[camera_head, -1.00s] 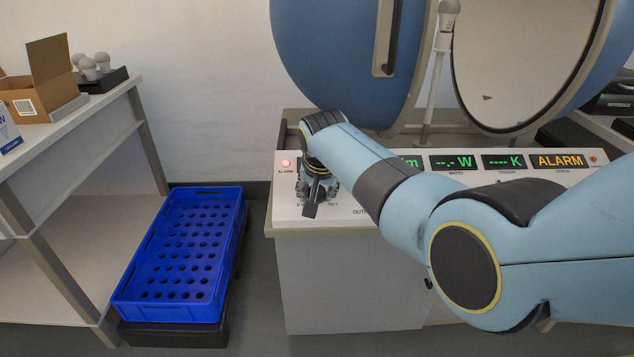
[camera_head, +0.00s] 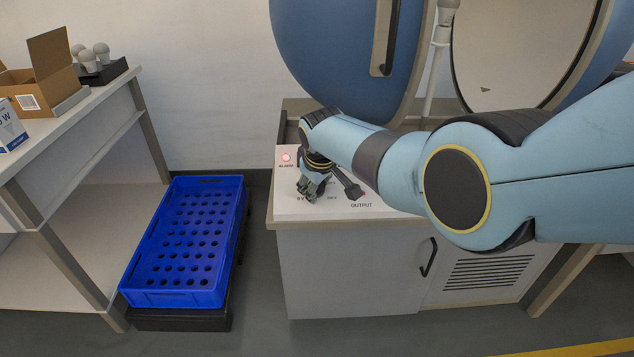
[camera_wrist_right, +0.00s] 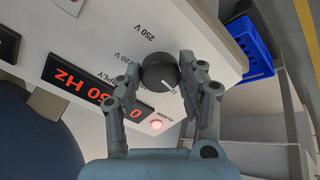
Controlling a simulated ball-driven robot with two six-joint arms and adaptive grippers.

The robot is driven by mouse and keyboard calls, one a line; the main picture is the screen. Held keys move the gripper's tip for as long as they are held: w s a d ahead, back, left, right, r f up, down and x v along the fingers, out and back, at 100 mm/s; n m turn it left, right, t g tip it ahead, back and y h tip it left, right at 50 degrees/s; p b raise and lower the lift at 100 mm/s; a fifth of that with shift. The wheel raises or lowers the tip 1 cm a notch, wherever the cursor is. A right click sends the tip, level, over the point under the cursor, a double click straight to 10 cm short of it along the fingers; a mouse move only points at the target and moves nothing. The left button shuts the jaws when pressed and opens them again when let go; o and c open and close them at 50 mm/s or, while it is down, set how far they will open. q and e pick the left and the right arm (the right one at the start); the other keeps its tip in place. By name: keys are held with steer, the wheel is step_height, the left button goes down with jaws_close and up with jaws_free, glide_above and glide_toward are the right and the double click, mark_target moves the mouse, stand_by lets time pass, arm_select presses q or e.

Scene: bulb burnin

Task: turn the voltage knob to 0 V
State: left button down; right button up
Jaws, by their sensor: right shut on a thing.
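The voltage knob (camera_wrist_right: 158,72) is a round black dial with a white pointer mark, on the white sloped console panel. My right gripper (camera_wrist_right: 160,76) has its two fingers on opposite sides of the knob and is shut on it. In the right wrist view the white mark lies at the knob's lower right, close to one finger. A "250 V" label is printed above the knob there; the 0 V label is not clear in that view. In the head view my right gripper (camera_head: 313,190) covers the knob at the console's left end. My left gripper is not in view.
A red lamp marked ALARM (camera_head: 286,158) is lit beside the knob. A red-digit Hz display (camera_wrist_right: 75,80) is near it in the wrist view. A blue crate with holes (camera_head: 149,298) stands on the floor at left. A blue sphere door (camera_head: 330,60) is behind.

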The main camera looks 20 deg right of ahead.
steer(key=n, duration=0.3)
steer(key=shift+n, duration=0.3)
steer(key=shift+n+p, duration=0.3)
steer(key=shift+n, duration=1.6)
steer(key=o, duration=1.2)
steer(key=shift+r, duration=0.15)
steer(key=v, duration=1.1)
steer(key=shift+a+r, duration=0.15)
steer(key=shift+r, duration=0.2)
